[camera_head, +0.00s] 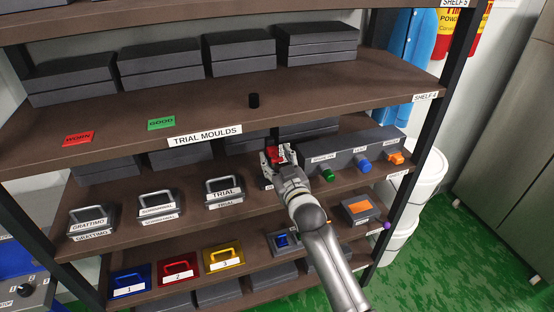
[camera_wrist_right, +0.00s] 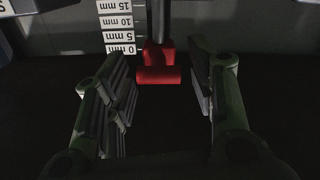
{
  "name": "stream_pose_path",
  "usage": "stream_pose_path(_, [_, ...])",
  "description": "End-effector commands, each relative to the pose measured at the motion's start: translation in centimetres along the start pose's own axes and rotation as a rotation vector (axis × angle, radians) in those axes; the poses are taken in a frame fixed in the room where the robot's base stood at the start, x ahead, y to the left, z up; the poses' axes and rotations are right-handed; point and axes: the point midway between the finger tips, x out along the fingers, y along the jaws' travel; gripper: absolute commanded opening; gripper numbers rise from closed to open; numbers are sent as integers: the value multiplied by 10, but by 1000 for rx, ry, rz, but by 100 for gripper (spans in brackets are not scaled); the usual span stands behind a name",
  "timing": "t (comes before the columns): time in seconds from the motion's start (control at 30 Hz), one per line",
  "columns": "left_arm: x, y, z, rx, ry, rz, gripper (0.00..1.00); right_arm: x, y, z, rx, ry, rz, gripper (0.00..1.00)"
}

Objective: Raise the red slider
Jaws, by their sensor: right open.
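The red slider (camera_wrist_right: 158,66) sits at the bottom of a dark vertical rod (camera_wrist_right: 159,22) in the right wrist view, level with the "0 mm" mark of a white scale (camera_wrist_right: 117,28). Its red also shows in the head view (camera_head: 274,152), partly hidden by my gripper. My right gripper (camera_wrist_right: 162,92) is open, with one finger on each side of the slider and visible gaps between them. In the head view the right gripper (camera_head: 276,160) reaches to the middle shelf. My left gripper is not in view.
A grey box with green (camera_head: 327,174), blue (camera_head: 363,166) and orange (camera_head: 396,158) knobs stands right of the gripper. Labelled handled moulds (camera_head: 224,191) stand to the left.

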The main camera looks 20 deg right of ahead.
Motion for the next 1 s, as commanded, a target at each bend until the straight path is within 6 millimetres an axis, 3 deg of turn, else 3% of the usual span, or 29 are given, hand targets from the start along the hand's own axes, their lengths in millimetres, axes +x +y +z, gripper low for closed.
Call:
stream_pose_path(0.27, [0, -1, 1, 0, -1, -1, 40, -12, 0, 2, 0, -3, 0, 51])
stream_pose_path(0.7, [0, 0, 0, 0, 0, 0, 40, -89, 0, 1, -1, -2, -1, 51])
stream_pose_path(1.0, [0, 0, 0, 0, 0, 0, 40, -118, 0, 0, -1, 0, 0, 51])
